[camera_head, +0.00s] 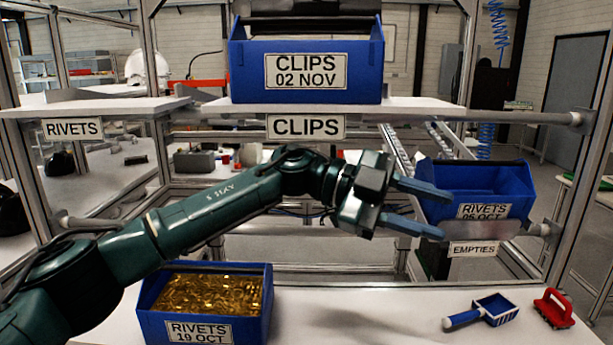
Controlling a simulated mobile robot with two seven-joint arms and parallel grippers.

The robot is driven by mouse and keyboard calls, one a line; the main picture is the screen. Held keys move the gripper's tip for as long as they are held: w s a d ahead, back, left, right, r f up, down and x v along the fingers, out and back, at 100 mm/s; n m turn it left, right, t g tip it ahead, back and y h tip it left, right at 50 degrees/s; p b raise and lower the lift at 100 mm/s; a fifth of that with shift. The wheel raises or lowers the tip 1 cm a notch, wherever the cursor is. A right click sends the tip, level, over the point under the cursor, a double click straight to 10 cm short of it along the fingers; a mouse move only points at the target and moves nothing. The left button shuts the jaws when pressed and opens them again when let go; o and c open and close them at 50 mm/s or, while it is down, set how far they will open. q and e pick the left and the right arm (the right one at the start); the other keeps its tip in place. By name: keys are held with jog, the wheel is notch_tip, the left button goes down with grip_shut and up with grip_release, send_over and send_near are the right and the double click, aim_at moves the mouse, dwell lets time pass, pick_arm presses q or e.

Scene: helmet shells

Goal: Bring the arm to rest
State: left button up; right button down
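My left arm (160,235) is dark green and reaches in from the lower left across the middle of the view. My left gripper (448,213) is at its end, pointing right, with its two blue fingers spread apart and nothing between them. The fingers overlap the front of the blue bin labelled "RIVETS 05 OCT" (487,178) in the view; I cannot tell whether they touch it. The arm passes above and behind the blue bin labelled "RIVETS 19 OCT" (203,331) in the picture. My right gripper is not in view.
The "RIVETS 19 OCT" bin holds gold rivets (212,294) on the white bench (350,325). A blue scoop (497,308) and a red brush (554,308) lie at right. A blue "CLIPS 02 NOV" bin (305,88) stands on the upper shelf. The bench middle is clear.

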pick_arm(q)
jog(key=w+a+f+n+t+y, duration=0.1)
jog(key=a+f+n+t, duration=0.4)
jog(key=f+n+t, duration=0.3)
jog(key=w+a+f+n+t, duration=0.1)
jog(key=a+f+n+t, duration=0.3)
jog(key=f+n+t, duration=0.5)
jog(key=w+a+f+n+t+y, duration=0.1)
jog(key=a+f+n+t, duration=0.5)
jog(key=f, duration=0.4)
jog(key=s+a+f+n+g+y, duration=0.2)
jog(key=s+a+f+y, duration=0.3)
jog(key=s+a+f, duration=0.3)
jog(key=s+a+f+n+g+y, duration=0.2)
jog(key=s+a+f+g+y, duration=0.3)
jog(key=s+a+f, duration=0.3)
jog(key=s+f, duration=0.4)
jog(key=f, duration=0.3)
jog(key=shift+n, duration=0.4)
